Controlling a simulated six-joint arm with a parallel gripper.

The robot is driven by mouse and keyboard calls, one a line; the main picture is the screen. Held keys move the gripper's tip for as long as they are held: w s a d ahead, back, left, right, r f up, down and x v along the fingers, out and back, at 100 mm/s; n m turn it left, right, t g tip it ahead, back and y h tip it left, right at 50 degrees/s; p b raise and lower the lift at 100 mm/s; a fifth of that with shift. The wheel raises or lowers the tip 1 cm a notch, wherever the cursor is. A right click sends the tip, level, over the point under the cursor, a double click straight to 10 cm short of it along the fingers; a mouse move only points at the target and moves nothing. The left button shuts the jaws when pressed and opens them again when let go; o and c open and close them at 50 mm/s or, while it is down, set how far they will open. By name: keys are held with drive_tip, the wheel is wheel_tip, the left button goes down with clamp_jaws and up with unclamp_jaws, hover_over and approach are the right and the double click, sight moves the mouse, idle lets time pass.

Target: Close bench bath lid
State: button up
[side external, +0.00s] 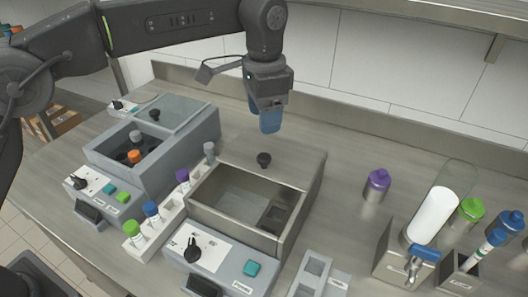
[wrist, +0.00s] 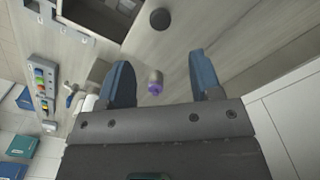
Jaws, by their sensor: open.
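The bench bath (side external: 222,265) is a grey box with a dial and a teal button on its front panel. Its metal basin (side external: 240,196) is uncovered at the front. The flat metallic lid (side external: 288,160) lies at the rear of the basin, with a black knob (side external: 263,158) near its front edge. The knob also shows in the wrist view (wrist: 160,19), beside the basin opening. My gripper (side external: 269,130) hangs above and behind the knob, apart from it. Its blue fingers are spread and empty in the wrist view (wrist: 160,60).
A second grey unit (side external: 180,150) with a clear lid stands left. A white rack (side external: 160,222) of capped tubes stands between the units. A purple-capped bottle (side external: 377,185), a dispenser (side external: 432,215) and other bottles stand right. A back wall runs behind the bench.

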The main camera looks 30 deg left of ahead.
sight(264, 156)
wheel_tip(264, 156, down, 10)
drive_tip(key=shift+f, duration=0.1)
idle(0.4)
clamp_jaws()
idle(0.3)
